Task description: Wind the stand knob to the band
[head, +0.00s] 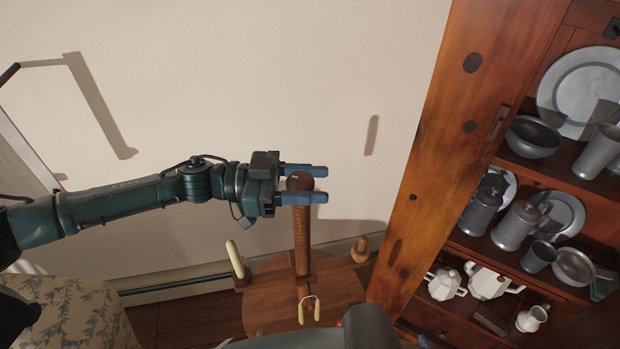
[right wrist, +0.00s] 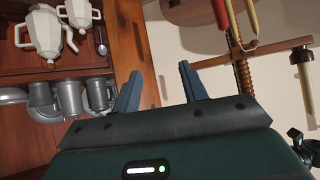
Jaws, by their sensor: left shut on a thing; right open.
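The wooden stand has a flat board (head: 328,287) and an upright threaded screw (head: 302,240). A round brown knob (head: 299,182) with a small pale mark tops the screw. My left gripper (head: 324,184) reaches in from the left, shut on the knob with one blue finger on each side. The fingers hide part of the knob. I cannot make out a band on the screw. The screw (right wrist: 242,78) also shows in the right wrist view; the knob there cannot be told. My right gripper (right wrist: 160,71) is open and empty, apart from the stand.
A tall wooden cabinet (head: 440,150) stands to the right, its shelves holding pewter plates, mugs and white pots (head: 492,283). A patterned cloth surface (head: 75,305) is at lower left.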

